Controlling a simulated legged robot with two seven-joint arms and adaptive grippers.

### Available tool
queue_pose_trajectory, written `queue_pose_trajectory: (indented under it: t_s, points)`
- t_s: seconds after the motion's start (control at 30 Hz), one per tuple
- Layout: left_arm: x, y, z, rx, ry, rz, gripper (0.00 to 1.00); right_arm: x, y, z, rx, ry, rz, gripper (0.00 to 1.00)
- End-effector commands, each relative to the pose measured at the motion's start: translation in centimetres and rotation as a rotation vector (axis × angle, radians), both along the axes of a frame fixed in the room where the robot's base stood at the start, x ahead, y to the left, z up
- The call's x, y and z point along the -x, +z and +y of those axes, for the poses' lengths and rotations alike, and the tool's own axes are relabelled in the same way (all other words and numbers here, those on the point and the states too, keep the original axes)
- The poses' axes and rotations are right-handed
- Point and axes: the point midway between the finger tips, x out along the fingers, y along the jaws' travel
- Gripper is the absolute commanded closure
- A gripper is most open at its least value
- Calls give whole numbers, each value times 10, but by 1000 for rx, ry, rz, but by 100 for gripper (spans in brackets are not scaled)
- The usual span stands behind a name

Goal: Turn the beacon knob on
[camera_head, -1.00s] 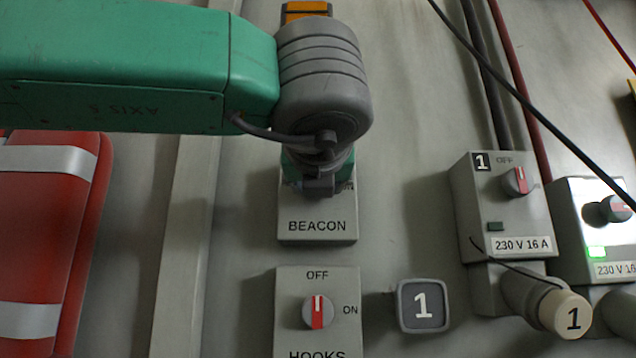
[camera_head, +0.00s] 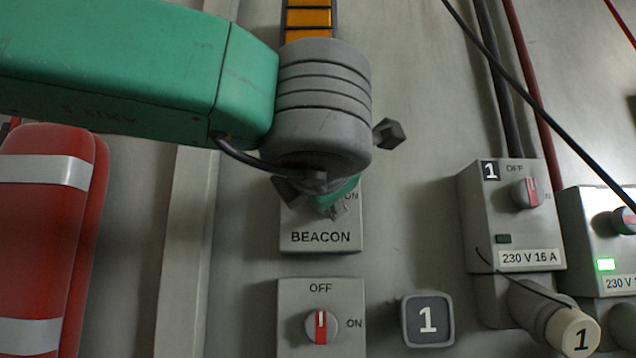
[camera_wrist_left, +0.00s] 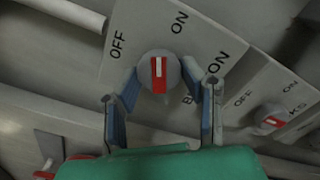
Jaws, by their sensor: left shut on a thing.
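The beacon knob (camera_wrist_left: 159,71) is a grey round knob with a red bar and white line, on the grey BEACON plate (camera_wrist_left: 217,42). In the left wrist view its line points between the OFF and ON labels. My left gripper (camera_wrist_left: 162,75) has its two blue fingers on either side of the knob, shut on it. In the head view the BEACON plate (camera_head: 320,237) is above the HOOKS plate; my left gripper (camera_head: 335,203) and wrist hide the knob and OFF label there. My right gripper is in neither view.
The HOOKS knob (camera_head: 321,327) is just below, pointing at OFF. To the right are a square tag marked 1 (camera_head: 427,319) and two 230 V switch boxes (camera_head: 512,222), one with a lit green lamp. A red padded item (camera_head: 45,240) hangs at left. Cables cross the upper right.

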Motion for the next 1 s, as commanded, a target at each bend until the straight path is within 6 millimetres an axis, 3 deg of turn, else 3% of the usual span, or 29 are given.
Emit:
queue_pose_trajectory:
  t_s: [0.5, 1.0]
  points:
    - [1, 4, -1, -377, -2, -5, 93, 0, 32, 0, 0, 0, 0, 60]
    - [0, 1, -1, -470, -2, -3, 93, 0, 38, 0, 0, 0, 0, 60]
